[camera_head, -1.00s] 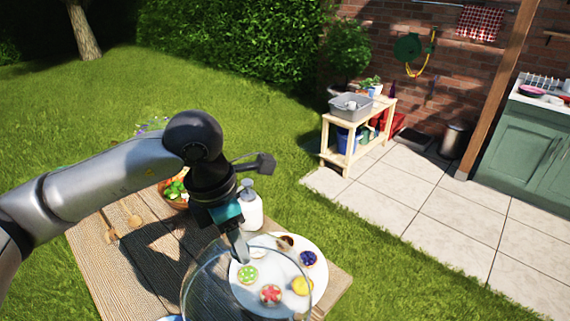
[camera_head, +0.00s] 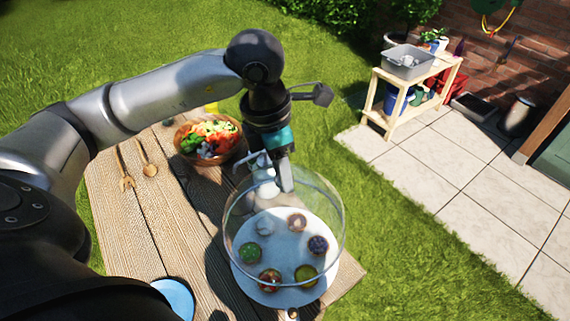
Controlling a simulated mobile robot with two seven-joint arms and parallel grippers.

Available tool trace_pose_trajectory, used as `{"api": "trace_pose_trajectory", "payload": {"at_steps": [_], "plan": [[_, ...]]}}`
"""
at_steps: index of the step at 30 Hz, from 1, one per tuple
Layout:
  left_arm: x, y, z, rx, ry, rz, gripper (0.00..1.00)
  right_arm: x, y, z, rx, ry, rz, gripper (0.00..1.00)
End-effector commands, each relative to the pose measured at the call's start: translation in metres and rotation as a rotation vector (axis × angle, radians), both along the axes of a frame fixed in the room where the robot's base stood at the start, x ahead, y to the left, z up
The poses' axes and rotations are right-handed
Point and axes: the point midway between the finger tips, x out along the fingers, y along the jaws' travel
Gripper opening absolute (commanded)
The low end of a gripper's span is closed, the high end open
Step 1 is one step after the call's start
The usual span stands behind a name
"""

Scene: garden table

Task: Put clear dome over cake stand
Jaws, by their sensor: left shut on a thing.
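The clear dome (camera_head: 337,208) is see-through glass with a visible round edge. My left gripper (camera_head: 284,186) is shut on it at its far side. The white cake stand (camera_head: 284,297) carries several small fruit-topped tarts, which show through the dome. The dome overlaps most of the stand from this view, slightly toward its far side. I cannot tell whether the dome's lower edge touches the stand or hangs above it. My right gripper is not in view.
A wooden bowl of salad (camera_head: 180,147) stands behind on the wooden table (camera_head: 180,220), with wooden servers (camera_head: 148,168) to its left. A pale object partly hides behind the gripper. A blue plate (camera_head: 174,297) sits at the near edge. Grass surrounds the table.

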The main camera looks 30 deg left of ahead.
Motion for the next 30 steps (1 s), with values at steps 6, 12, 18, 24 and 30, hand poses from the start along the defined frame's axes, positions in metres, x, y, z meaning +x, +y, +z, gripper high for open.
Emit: {"api": "trace_pose_trajectory", "payload": {"at_steps": [6,12,18,24,30], "plan": [[0.000,0.000,-0.015,-0.001,-0.001,0.001,0.00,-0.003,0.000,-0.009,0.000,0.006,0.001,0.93],[0.001,0.000,-0.032,0.000,-0.002,0.000,0.00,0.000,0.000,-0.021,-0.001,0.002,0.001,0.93],[0.000,0.000,-0.047,0.000,-0.002,0.000,0.00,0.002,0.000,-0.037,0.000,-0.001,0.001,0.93],[0.000,0.000,-0.062,0.000,-0.002,0.000,0.00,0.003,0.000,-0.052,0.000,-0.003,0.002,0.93],[0.000,0.000,-0.077,0.000,-0.002,0.000,0.00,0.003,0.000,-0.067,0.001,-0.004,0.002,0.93]]}}
